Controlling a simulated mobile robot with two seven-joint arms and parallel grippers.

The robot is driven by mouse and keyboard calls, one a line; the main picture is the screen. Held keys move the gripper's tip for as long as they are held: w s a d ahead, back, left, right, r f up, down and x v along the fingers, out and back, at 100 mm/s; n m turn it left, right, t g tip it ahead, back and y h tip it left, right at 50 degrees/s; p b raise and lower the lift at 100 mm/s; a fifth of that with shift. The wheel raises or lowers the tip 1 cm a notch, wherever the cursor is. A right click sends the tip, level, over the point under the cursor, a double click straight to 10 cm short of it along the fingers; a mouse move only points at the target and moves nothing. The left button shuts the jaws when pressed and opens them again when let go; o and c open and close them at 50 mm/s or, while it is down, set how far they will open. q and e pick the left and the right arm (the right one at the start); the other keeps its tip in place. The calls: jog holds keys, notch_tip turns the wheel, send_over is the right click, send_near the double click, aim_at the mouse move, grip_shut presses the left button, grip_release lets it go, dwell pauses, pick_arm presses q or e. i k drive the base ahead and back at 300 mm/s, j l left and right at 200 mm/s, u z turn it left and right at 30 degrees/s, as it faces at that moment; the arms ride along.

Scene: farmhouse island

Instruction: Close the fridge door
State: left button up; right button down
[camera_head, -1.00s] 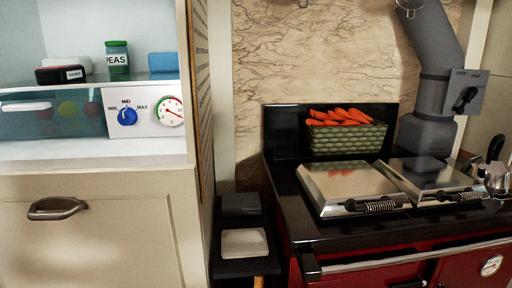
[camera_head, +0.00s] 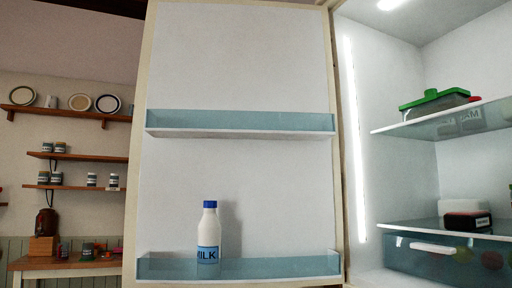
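The fridge door (camera_head: 240,70) stands wide open in the middle of the head view, with its inner face toward me. It carries two blue-tinted door shelves. A white milk bottle (camera_head: 208,240) with a blue cap stands upright on the lower door shelf (camera_head: 285,268). The upper door shelf (camera_head: 240,124) is empty. The lit fridge interior (camera_head: 390,100) is open at the right, beyond the hinge side of the door. Neither of my grippers is in view.
Inside the fridge, a green-lidded container (camera_head: 434,101) sits on the upper shelf, and a dark and white item (camera_head: 466,215) sits above the blue drawer (camera_head: 440,262). At the left, wall shelves (camera_head: 75,113) hold plates and jars above a wooden table (camera_head: 70,262).

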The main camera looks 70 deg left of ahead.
aim_at(235, 106)
jog(key=k+j+z, duration=0.1)
jog(key=k+j, duration=0.25)
jog(key=j, duration=0.3)
jog(key=k+j+z, duration=0.1)
jog(key=k+j, duration=0.3)
jog(key=j, duration=0.25)
jog(key=k+j+z, duration=0.1)
jog(key=k+j, duration=0.3)
jog(key=j, duration=0.2)
jog(key=k+j+z, duration=0.1)
jog(key=k+j, duration=0.35)
jog(key=j, duration=0.15)
jog(key=k+j, duration=0.15)
jog(key=j, duration=0.2)
jog(key=k+j+z, duration=0.15)
jog(key=j, duration=0.6)
jog(key=k+j+z, duration=0.1)
jog(key=j, duration=0.25)
jog(key=i+j, duration=0.1)
jog(key=j, duration=0.6)
jog(key=i+j+z, duration=0.15)
jog(key=j, duration=0.55)
jog(key=k, duration=0.1)
